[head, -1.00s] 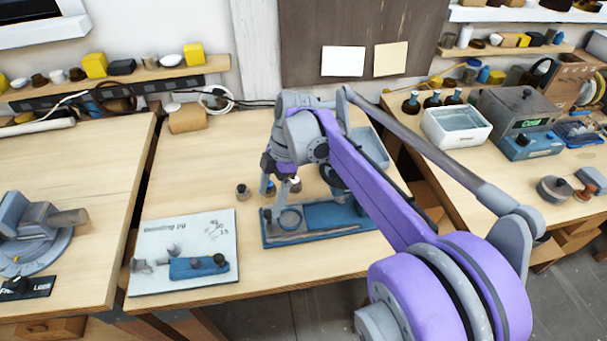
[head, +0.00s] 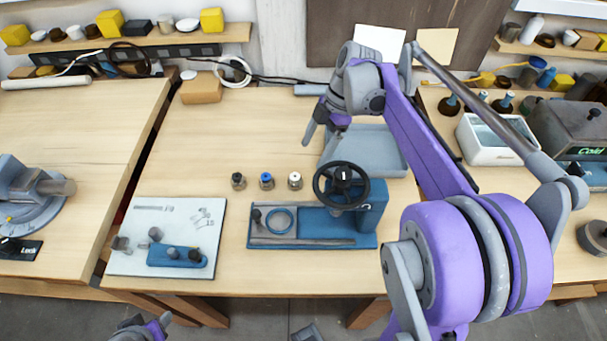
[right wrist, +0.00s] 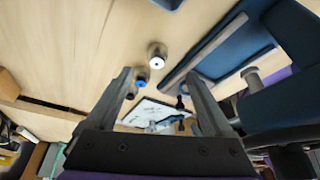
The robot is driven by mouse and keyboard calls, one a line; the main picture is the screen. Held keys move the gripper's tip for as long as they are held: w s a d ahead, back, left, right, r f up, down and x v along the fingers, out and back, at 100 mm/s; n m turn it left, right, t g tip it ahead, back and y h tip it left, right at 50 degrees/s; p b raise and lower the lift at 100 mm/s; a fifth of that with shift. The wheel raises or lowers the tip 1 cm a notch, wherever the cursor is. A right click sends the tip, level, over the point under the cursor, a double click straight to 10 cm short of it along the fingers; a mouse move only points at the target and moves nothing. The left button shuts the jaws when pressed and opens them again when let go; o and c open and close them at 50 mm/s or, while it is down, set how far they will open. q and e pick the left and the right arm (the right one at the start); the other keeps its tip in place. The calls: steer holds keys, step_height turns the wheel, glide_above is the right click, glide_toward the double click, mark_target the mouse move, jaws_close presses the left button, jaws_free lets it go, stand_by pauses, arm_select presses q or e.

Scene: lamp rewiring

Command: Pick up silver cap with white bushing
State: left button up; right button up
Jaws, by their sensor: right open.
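The silver cap with white bushing (head: 295,181) stands upright on the middle bench, rightmost in a row of three caps. Beside it stand a cap with blue bushing (head: 266,181) and one with black bushing (head: 238,181). My right gripper (head: 322,128) is open and empty, behind and slightly right of the white-bushing cap in the head view. In the right wrist view the white-bushing cap (right wrist: 157,58) shows between the open fingers (right wrist: 158,95), beyond their tips and apart from them. Part of my left gripper (head: 142,328) shows at the bottom edge; its fingers are unclear.
A blue press (head: 370,205) with a black handwheel stands just right of and in front of the caps. A grey-blue tray (head: 385,148) lies behind it. A white board (head: 208,235) with parts lies front left. The bench left of and behind the caps is clear.

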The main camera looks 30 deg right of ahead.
mark_target(298, 175)
steer(key=x, duration=0.5)
steer(key=shift+a+r, duration=0.1)
steer(key=shift+a, duration=0.1)
steer(key=x, duration=0.5)
steer(key=shift+w+a+f, duration=0.25)
steer(key=shift+w+f, duration=0.05)
steer(key=shift+w, duration=0.05)
jaws_close()
